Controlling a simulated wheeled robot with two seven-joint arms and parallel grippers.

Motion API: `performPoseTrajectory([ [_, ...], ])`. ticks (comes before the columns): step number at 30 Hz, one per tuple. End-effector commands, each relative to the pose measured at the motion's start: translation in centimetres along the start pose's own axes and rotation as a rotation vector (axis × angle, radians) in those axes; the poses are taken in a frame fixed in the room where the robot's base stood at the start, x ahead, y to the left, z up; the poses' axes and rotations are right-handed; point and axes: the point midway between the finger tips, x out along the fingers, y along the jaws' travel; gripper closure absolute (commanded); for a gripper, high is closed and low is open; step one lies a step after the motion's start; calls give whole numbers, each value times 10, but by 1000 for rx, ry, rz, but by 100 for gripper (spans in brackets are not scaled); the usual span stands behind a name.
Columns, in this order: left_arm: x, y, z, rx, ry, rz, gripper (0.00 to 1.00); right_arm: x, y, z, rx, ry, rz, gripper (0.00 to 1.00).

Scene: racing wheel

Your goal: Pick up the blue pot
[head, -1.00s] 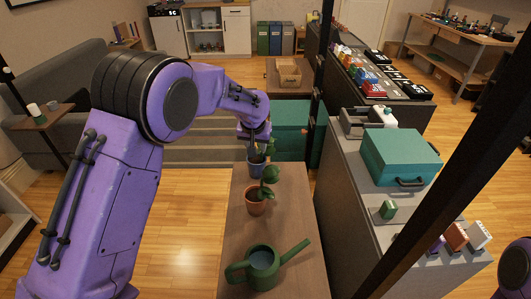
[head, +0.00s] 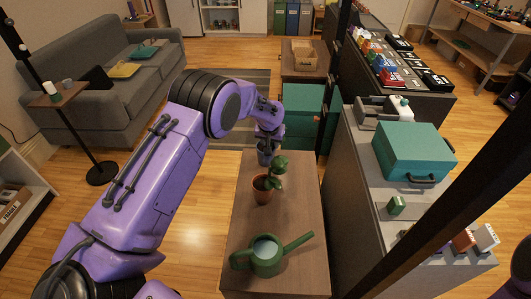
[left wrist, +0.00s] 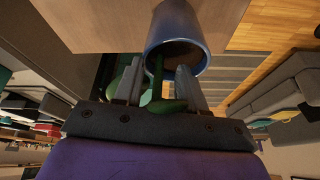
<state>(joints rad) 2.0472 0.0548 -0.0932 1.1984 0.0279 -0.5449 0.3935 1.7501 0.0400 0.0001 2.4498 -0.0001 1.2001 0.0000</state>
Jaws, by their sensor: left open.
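The blue pot (head: 264,158) stands at the far end of the narrow wooden table (head: 300,225). My left gripper (head: 268,139) is just above it in the head view and hides most of its plant. In the left wrist view the blue pot (left wrist: 190,22) is just beyond the fingertips. There the left gripper (left wrist: 157,72) is open, with a green stem and leaves (left wrist: 157,88) between its fingers. I cannot tell whether a finger touches the pot. My right gripper is not in view.
A terracotta pot (head: 262,192) with a leafy plant stands just nearer than the blue pot. A green watering can (head: 266,257) is at the near end. A grey counter with a teal case (head: 412,152) runs along the right. A dark post stands beside the table.

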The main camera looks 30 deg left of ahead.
Motion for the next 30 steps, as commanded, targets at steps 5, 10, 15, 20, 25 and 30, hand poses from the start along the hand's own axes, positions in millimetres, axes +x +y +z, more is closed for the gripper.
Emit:
performPoseTrajectory([
  [5, 0, 1, 0, 2, 0, 1, 83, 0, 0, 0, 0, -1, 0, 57],
  [10, 0, 1, 0, 1, 0, 1, 100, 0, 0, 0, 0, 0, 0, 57],
  [15, 0, 1, 1, 1, -1, 0, 100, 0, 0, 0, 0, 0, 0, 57],
  [20, 0, 1, 1, 1, -2, 0, 100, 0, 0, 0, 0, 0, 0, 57],
  [25, 0, 1, 1, 2, -3, 0, 100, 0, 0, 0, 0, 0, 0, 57],
  [30, 1, 1, 2, 2, -4, 0, 100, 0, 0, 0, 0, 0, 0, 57],
])
